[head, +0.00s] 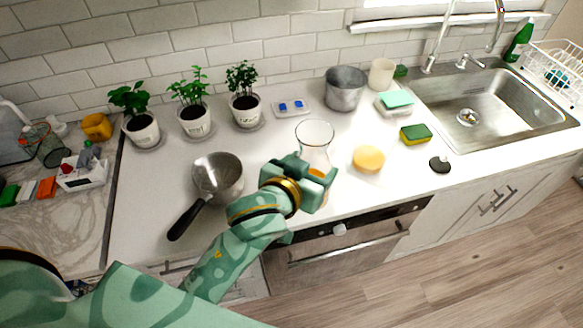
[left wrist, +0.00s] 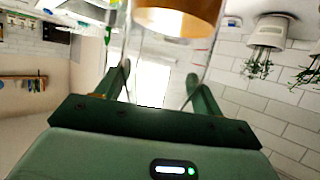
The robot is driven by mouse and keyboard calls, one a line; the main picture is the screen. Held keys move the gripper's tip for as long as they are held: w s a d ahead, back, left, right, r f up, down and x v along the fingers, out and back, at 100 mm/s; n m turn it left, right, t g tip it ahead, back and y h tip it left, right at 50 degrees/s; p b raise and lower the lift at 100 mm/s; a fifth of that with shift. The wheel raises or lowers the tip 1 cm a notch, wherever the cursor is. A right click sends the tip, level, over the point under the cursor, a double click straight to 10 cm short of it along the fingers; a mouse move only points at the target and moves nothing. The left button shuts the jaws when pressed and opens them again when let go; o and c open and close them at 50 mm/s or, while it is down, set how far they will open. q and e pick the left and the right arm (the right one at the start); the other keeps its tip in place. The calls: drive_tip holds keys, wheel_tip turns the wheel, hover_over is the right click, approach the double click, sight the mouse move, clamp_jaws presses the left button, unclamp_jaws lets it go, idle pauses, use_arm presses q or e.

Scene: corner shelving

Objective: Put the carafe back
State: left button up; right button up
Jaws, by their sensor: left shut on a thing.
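The carafe (head: 315,134) is a clear glass vessel with a wide round rim, near the front middle of the white counter in the head view. My left gripper (head: 311,170) is shut on it from the front and hides much of its lower part. The carafe looks upright; I cannot tell whether its base touches the counter. In the left wrist view, the fingers of my left gripper (left wrist: 160,88) stand on both sides of the clear glass, and an amber part of the carafe (left wrist: 178,14) shows at the top edge. My right gripper is not in view.
A steel pan (head: 228,177) stands left of my gripper, its black handle toward the front. A round yellow item (head: 369,158) lies close on the right. Potted plants (head: 195,120), a metal pot (head: 344,92) and a cream cup (head: 382,74) line the back. The sink (head: 485,105) is right.

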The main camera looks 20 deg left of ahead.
use_arm(q)
drive_tip(key=w+a+f+b, duration=0.4)
drive_tip(key=w+a+f, duration=0.1)
drive_tip(key=w+f, duration=0.6)
drive_tip(key=shift+a+f, duration=0.35)
drive_tip(key=shift+f, duration=0.1)
drive_tip(key=o, duration=1.7)
drive_tip(key=shift+s+f, duration=0.1)
drive_tip(key=shift+f, duration=0.15)
